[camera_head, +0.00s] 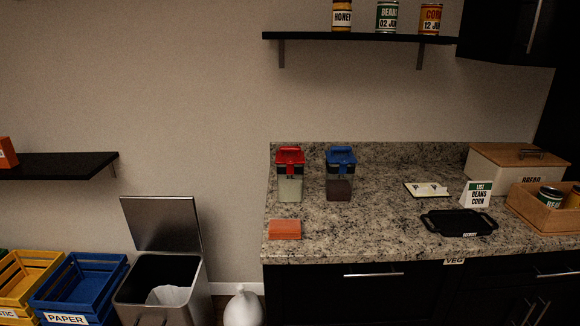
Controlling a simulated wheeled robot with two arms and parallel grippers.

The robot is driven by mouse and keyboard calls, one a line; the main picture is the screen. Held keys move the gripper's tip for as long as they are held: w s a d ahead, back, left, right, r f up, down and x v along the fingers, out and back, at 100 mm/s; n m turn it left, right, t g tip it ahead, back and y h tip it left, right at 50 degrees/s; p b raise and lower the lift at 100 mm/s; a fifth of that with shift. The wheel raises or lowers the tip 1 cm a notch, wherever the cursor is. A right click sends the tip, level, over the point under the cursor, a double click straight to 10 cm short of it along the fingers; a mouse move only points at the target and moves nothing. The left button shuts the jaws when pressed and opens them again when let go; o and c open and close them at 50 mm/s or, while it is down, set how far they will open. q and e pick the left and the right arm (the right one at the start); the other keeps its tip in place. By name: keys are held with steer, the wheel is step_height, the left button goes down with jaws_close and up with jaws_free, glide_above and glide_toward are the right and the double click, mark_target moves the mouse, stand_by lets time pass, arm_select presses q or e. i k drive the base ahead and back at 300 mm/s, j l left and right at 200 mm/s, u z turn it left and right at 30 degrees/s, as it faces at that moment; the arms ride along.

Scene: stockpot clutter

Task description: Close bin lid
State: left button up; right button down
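A metal bin (199,294) stands on the floor at the lower left, left of the counter. Its lid (162,222) is open and stands up at the back of the bin, leaning against or near the wall; I cannot tell if it touches. A white bag or liner shows inside the bin's dark opening. The bin's lower front is cut off by the picture edge. Neither of my grippers shows in the head view.
A blue paper crate (82,285) and a yellow crate (30,279) stand left of the bin. A white tied bag (243,308) sits between bin and counter (370,242). A black shelf (70,166) juts out above the crates.

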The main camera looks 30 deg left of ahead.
mark_target(156, 224)
steer(key=u, duration=2)
steer(key=i+j, duration=0.4)
steer(key=i, duration=0.25)
steer(key=i+j+z, duration=0.1)
steer(key=i+j, duration=0.25)
steer(key=i, duration=0.25)
steer(key=i+j, duration=0.4)
steer(key=i, duration=0.7)
